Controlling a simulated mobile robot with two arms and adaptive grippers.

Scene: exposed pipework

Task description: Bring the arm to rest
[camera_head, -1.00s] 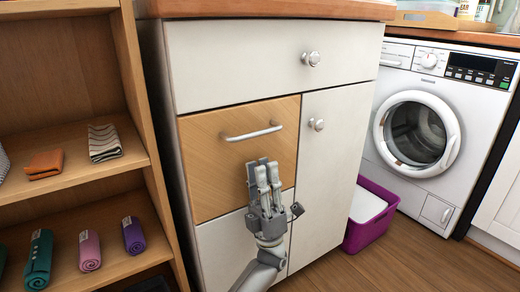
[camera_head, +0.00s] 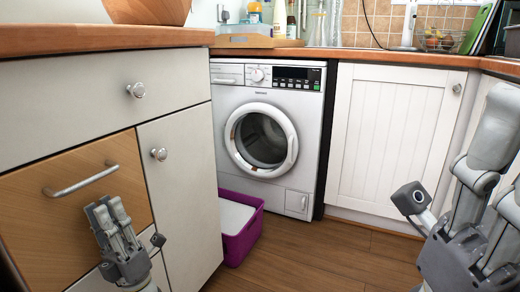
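My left gripper (camera_head: 108,212) is in the lower left of the head view. Its grey fingers point up, straight and slightly apart, with nothing seen between them. It is in front of the wooden drawer front (camera_head: 60,222), below the drawer's metal bar handle (camera_head: 80,182), and appears clear of the handle. My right gripper (camera_head: 500,165) is large and close at the right edge. Its fingers look straight and spread, with no object seen in them. Part of it is cut off by the frame. The wooden drawer looks closed.
The white cabinet (camera_head: 180,200) with round knobs is close to my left gripper. A purple bin (camera_head: 243,238) stands beside it, before the washing machine (camera_head: 265,140). A white cupboard door (camera_head: 390,140) is behind my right gripper. The wooden floor (camera_head: 310,262) between is clear.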

